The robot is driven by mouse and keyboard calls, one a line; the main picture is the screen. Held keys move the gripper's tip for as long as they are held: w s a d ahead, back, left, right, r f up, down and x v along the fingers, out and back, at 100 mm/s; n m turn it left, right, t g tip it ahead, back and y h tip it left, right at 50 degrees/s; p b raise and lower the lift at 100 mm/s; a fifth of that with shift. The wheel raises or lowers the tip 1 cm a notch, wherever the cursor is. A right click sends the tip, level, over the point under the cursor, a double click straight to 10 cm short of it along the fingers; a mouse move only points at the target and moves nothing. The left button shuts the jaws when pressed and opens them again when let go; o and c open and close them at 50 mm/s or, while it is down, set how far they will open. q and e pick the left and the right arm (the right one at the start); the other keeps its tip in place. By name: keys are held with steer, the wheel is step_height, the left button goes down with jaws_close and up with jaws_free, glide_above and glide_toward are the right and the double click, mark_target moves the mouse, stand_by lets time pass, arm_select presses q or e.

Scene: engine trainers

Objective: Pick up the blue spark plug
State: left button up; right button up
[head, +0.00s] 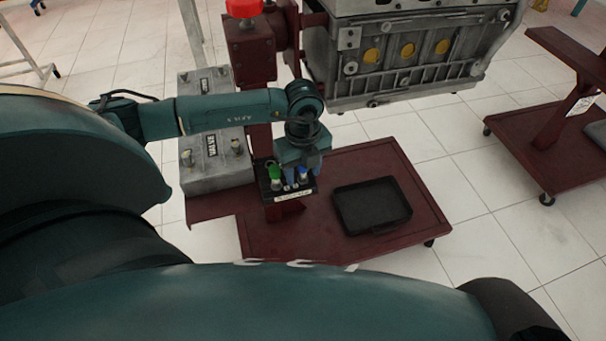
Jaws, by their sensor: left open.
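The blue spark plug (303,175) stands upright in a small black holder (309,192) with a pale label on its front. A green-topped plug (275,172) stands in the same holder at the left. My left gripper (303,171) points down over the right part of the holder. It is open, with its fingers around or just beside the blue plug's top; the small view does not show whether they touch it. The gripper hides part of the holder's back. My right gripper is not in view.
A black tray (372,231) lies on the dark red stand base (300,243), right of the holder. A grey battery-like box (212,172) is at the left. A dark red post (252,60) and an engine block (400,55) rise behind the holder.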

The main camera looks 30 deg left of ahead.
arm_select(q)
steer(key=shift+c, duration=0.2)
jaws_close()
stand_by(0.3)
